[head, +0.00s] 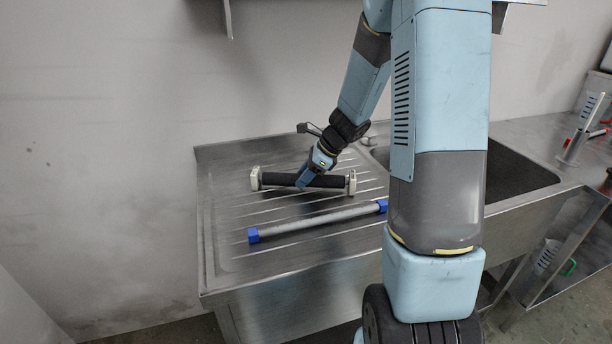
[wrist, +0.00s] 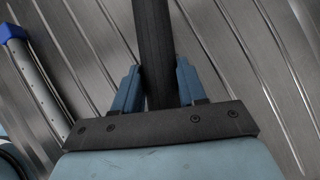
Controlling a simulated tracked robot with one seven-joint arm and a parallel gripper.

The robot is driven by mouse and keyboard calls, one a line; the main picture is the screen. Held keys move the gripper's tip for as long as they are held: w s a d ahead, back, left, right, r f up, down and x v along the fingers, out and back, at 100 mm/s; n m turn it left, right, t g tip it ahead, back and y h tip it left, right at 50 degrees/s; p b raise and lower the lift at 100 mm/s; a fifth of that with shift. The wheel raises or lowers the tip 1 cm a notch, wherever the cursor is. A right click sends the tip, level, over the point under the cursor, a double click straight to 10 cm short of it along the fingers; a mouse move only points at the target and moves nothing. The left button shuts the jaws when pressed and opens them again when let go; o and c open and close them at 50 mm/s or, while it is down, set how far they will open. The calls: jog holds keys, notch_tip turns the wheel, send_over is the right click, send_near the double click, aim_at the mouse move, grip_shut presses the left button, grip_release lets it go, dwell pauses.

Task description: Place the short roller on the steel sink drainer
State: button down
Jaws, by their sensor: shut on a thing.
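The short roller (head: 280,179) is black with pale end blocks. It lies level over the ridged left part of the steel sink drainer (head: 225,215), at or just above the surface; I cannot tell if it touches. My gripper (head: 307,180) is shut on the middle of the roller from above. In the wrist view the roller's black bar (wrist: 152,40) runs between the two blue fingers of my gripper (wrist: 155,85). The roller's ends are outside the wrist view.
A longer grey roller with blue ends (head: 318,222) lies on the drainer in front; it also shows at the left of the wrist view (wrist: 32,80). The sink basin (head: 515,175) is to the right, partly behind my arm. A wall stands behind. The drainer's left side is clear.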

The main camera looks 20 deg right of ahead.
jog(key=c, duration=0.6)
grip_release()
jog(key=shift+r, duration=0.1)
jog(key=v, duration=1.1)
jog(key=shift+d, duration=0.1)
jog(key=s+a+r+n+t+h, duration=0.1)
jog(key=s+r+n+h, duration=0.1)
jog(key=s+r+n, duration=0.2)
jog(key=s+a+r+n+t+h, duration=0.1)
jog(key=s+r+n, duration=0.4)
jog(key=s+n, duration=0.6)
jog(key=s+a+r+n+h, duration=0.3)
jog(key=s+r+n, duration=0.2)
jog(key=s, duration=0.5)
jog(key=shift+a+n+t, duration=0.25)
jog(key=shift+n+t, duration=0.15)
jog(key=shift+n, duration=0.8)
jog(key=shift+c, duration=0.3)
